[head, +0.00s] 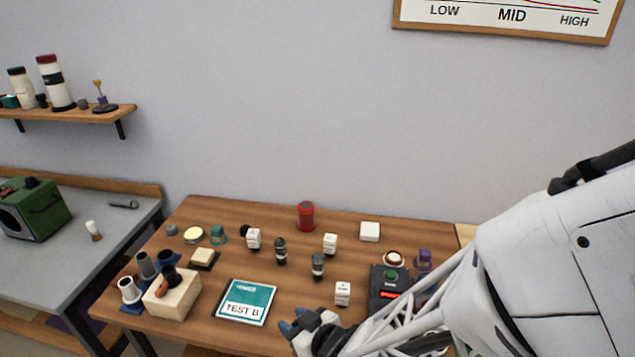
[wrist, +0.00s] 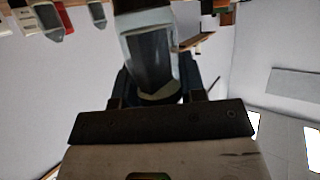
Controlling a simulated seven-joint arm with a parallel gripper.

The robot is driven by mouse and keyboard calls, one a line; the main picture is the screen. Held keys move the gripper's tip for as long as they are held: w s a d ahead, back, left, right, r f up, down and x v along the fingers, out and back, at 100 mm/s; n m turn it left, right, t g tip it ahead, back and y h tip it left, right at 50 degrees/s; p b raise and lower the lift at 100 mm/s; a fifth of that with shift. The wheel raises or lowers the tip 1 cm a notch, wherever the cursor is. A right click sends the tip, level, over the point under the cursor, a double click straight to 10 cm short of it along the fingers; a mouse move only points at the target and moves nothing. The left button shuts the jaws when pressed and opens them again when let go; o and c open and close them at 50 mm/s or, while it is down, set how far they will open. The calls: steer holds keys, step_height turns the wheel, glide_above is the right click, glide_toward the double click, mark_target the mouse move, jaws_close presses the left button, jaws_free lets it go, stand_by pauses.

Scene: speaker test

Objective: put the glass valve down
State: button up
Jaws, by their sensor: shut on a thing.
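My gripper (head: 296,321) is low at the front of the wooden table in the head view, right of the TEST B booklet. In the wrist view my gripper (wrist: 158,88) is shut on a grey, glassy piece with a pale collar, the glass valve (wrist: 148,55), which sits between the dark fingers. The valve cannot be made out in the head view. Its far end is cut off by the top of the wrist picture, and I cannot tell whether it touches anything.
A dark box with a green button (head: 390,276) stands at right.

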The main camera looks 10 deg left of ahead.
steer(key=w+a, duration=0.1)
steer(key=a, duration=0.7)
steer(key=shift+w, duration=0.3)
steer(key=shift+r, duration=0.1)
steer(key=shift+w, duration=0.1)
steer(key=w+a+f, duration=0.1)
steer(key=w+a, duration=1)
steer(key=shift+w+f, duration=0.25)
steer(key=shift+f, duration=1.75)
steer(key=shift+f, duration=0.15)
steer(key=o, duration=0.9)
